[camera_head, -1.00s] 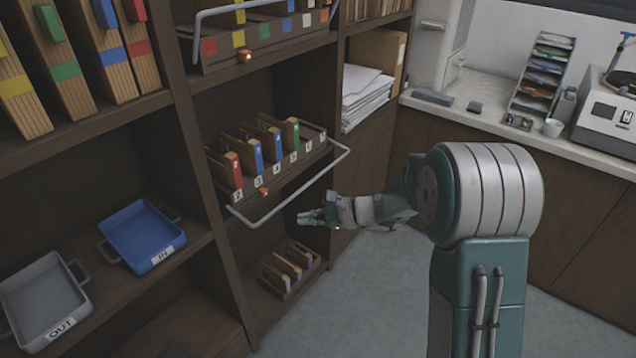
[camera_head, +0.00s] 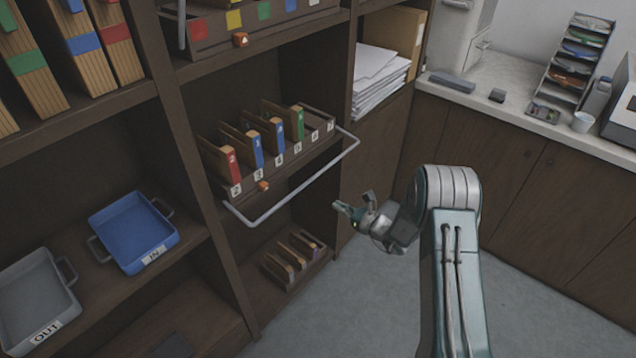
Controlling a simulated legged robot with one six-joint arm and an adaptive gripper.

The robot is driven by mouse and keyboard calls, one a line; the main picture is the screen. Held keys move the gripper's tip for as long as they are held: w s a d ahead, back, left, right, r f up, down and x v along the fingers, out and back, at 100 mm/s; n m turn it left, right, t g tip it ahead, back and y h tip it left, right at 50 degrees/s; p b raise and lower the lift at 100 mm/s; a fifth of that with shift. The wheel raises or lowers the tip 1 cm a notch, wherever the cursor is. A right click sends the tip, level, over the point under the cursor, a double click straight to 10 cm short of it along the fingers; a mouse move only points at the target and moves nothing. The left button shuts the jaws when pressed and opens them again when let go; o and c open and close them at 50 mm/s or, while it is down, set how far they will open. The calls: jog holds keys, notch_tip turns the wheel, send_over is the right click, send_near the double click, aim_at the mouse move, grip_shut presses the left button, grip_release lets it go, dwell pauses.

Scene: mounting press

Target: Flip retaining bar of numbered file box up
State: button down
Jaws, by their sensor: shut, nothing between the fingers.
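The numbered file box (camera_head: 262,166) sits on the middle shelf, with number labels along its front and red, blue and green-spined files in it. Its retaining bar (camera_head: 300,187) is a pale U-shaped rod. It is down, sticking out in front of the box, with its long side below the front edge. My gripper (camera_head: 350,209) is shut and empty. In the picture it is below and right of the bar, apart from it, in the open space before the shelves. Its fingers are small and partly edge-on here.
Above is a box with coloured labels (camera_head: 268,22). Below is a small file box (camera_head: 297,262). A blue IN tray (camera_head: 130,228) and a grey OUT tray (camera_head: 35,300) stand at left. Stacked papers (camera_head: 380,80) and a counter (camera_head: 500,85) are at right. The floor in front is clear.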

jog(key=shift+a, duration=0.1)
jog(key=r+x, duration=0.1)
jog(key=x, duration=0.9)
jog(key=r, duration=0.2)
jog(key=d+r, duration=0.1)
jog(key=shift+s, duration=0.3)
jog(key=shift+r, duration=0.1)
jog(key=shift+r+h, duration=0.25)
jog(key=shift+h, duration=0.05)
